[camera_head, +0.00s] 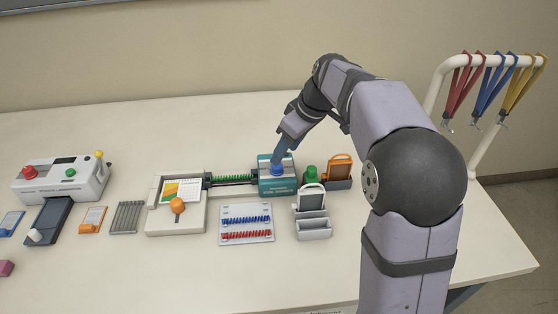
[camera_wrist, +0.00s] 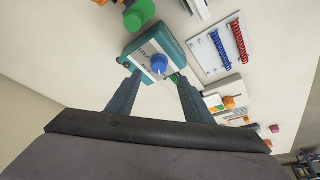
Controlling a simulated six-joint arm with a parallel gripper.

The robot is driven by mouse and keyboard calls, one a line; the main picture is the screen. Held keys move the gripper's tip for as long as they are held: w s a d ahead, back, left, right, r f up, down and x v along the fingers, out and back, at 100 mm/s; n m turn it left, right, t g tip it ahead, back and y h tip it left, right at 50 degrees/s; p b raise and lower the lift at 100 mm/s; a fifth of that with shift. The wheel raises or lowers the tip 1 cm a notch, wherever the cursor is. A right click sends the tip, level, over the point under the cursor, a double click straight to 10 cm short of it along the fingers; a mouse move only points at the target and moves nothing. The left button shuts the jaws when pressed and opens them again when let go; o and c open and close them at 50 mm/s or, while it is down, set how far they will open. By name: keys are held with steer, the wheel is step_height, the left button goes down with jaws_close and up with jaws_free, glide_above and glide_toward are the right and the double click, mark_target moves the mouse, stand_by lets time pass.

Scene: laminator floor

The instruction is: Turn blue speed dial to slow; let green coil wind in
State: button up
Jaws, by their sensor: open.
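The blue speed dial (camera_head: 278,170) sits on top of a teal machine (camera_head: 266,187). In the wrist view the dial (camera_wrist: 159,63) shows on the pale face of the teal housing (camera_wrist: 178,42). My gripper (camera_head: 280,158) is above the dial, and in the wrist view its two fingers (camera_wrist: 158,80) are apart, one on each side of the dial. I cannot tell whether they touch it. The green coil (camera_head: 232,178) lies level between the teal machine and a white punch unit (camera_head: 160,219) holding a printed booklet (camera_head: 181,191). In the wrist view the coil is mostly hidden.
A green knob (camera_head: 311,171) and an orange-framed holder (camera_head: 339,167) stand right of the machine. A grey stand (camera_head: 312,229) and a tray of blue and red coils (camera_head: 246,237) are in front. A laminator (camera_head: 62,180) is at left. The table behind is clear.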

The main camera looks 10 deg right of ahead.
mark_target(279, 166)
steer(key=shift+f, duration=0.15)
steer(key=shift+p+x, duration=0.45)
steer(key=shift+x, duration=3.1)
steer(key=shift+w+d, duration=0.1)
steer(key=c, duration=1)
